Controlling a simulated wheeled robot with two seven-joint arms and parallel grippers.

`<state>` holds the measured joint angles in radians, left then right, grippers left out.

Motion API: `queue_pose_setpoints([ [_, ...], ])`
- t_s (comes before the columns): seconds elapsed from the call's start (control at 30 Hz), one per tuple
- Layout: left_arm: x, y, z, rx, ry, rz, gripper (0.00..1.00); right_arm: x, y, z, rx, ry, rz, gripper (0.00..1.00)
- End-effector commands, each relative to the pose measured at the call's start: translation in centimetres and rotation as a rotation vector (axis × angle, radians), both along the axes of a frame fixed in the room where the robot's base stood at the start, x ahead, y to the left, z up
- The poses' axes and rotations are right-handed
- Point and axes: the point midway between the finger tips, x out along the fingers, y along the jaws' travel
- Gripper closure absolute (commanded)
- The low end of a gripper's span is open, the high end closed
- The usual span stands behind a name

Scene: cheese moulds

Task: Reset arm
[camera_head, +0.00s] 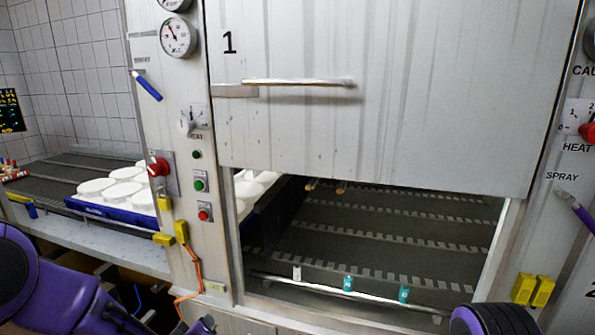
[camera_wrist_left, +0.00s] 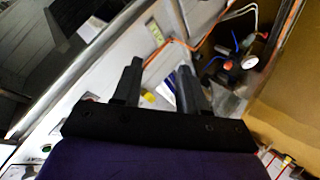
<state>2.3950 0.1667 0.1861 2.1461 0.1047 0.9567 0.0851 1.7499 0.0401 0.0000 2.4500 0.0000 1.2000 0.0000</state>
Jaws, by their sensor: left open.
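In the left wrist view my left gripper (camera_wrist_left: 160,85) points away from the camera with its two dark fingers apart and nothing between them. In the head view my purple left arm (camera_head: 70,285) comes in at the lower left, and its fingers do not show clearly there. Part of my right arm (camera_head: 495,320) shows at the bottom right edge; its gripper is out of view. White cheese moulds (camera_head: 125,190) stand in a blue tray (camera_head: 85,207) on the left conveyor.
The door marked 1 (camera_head: 390,90) is raised over a dark conveyor opening (camera_head: 380,225). A metal rail (camera_head: 350,292) crosses its front. A control panel (camera_head: 185,160) with a red knob stands left.

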Motion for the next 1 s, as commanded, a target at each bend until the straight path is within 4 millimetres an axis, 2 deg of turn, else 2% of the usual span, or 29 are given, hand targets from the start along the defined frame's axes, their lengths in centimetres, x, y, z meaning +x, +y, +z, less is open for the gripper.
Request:
queue_pose_setpoints([
  [0.03, -2.9, 0.9, -4.5, 0.046, 0.068, 0.001, 0.58, 0.0, 0.0, -1.0, 0.0, 0.0, 0.0, 0.57],
  [0.1, -7.2, 2.3, -9.2, 0.109, 0.158, -0.001, 0.58, 0.0, 0.0, -1.7, 0.0, 0.0, 0.0, 0.57],
  [0.17, -11.1, 3.4, -12.8, 0.156, 0.241, -0.006, 0.58, 0.0, 0.0, -2.3, 0.0, 0.0, 0.0, 0.57],
  [0.2, -13.9, 4.1, -15.1, 0.184, 0.3, -0.013, 0.58, 0.0, 0.0, -2.7, 0.0, 0.0, 0.0, 0.57],
  [0.27, -18.4, 5.1, -18.2, 0.22, 0.394, -0.021, 0.58, 0.0, 0.0, -3.4, 0.0, 0.0, 0.0, 0.57],
  [0.3, -21.2, 5.6, -19.9, 0.237, 0.458, -0.032, 0.58, 0.0, 0.0, -3.8, 0.0, 0.0, 0.0, 0.57],
  [0.4, -27.7, 6.7, -23.4, 0.271, 0.613, -0.06, 0.58, 0.0, 0.0, -4.7, 0.0, 0.0, 0.0, 0.57],
  [0.5, -31.9, 7.3, -25.7, 0.292, 0.716, -0.078, 0.58, 0.0, 0.0, -5.4, 0.0, 0.0, 0.0, 0.57],
  [0.63, -34.3, 7.2, -26.8, 0.293, 0.772, -0.09, 0.58, 0.0, 0.0, -5.5, 0.0, 0.0, 0.0, 0.57],
  [1.0, -34.3, 7.2, -26.8, 0.291, 0.773, -0.089, 0.58, 0.0, 0.0, -5.4, 0.0, 0.0, 0.0, 0.57],
])
